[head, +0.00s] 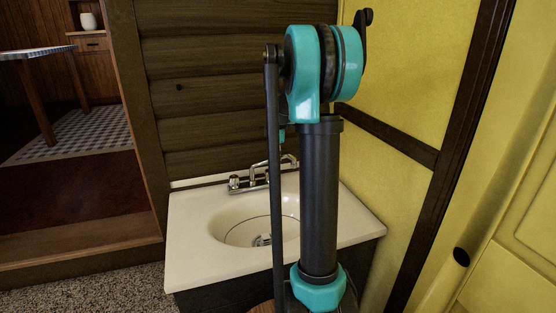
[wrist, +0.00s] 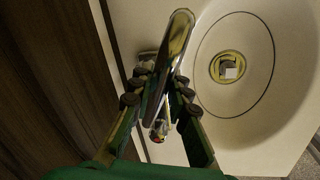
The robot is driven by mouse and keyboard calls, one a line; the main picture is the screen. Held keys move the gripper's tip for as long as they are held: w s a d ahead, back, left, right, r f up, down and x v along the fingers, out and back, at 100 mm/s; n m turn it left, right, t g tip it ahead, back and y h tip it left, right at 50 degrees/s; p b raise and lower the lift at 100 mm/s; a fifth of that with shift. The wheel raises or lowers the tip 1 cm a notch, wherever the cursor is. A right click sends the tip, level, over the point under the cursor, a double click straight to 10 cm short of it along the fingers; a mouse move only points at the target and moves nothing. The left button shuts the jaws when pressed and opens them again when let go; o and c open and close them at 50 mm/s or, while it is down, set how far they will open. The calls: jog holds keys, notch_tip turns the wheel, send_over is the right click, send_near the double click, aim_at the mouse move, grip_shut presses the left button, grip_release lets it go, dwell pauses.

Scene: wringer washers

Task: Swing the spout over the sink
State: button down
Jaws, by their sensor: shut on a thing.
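The chrome spout (wrist: 181,36) runs up the middle of the wrist view, between the two green fingers of my gripper (wrist: 161,88). My gripper is shut on the spout. The spout lies along the left side of the sink bowl (wrist: 212,103), and its visible end is beside the bowl's rim. In the head view the spout (head: 288,158) shows above the back edge of the white sink (head: 196,252), partly behind my arm. My gripper is hidden there. A faucet handle (head: 234,181) stands at the back left of the sink.
A dark plank wall (wrist: 56,65) rises close behind the faucet. A yellow wall (head: 398,85) with dark trim stands to the right of the sink. The drain (wrist: 226,68) is in the bowl. An open doorway to a room with a table (head: 30,52) is at the left.

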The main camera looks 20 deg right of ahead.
jog(key=s+a+m, duration=0.3)
jog(key=a+m, duration=0.2)
jog(key=m, duration=0.1)
jog(key=s+a+m+g+h, duration=0.1)
jog(key=s+a+m, duration=0.2)
jog(key=m, duration=0.4)
jog(key=shift+a+g, duration=0.3)
jog(key=shift+a, duration=0.55)
jog(key=c, duration=1.4)
grip_release()
jog(key=shift+s, duration=0.1)
jog(key=shift+c, duration=0.2)
jog(key=shift+r, duration=0.1)
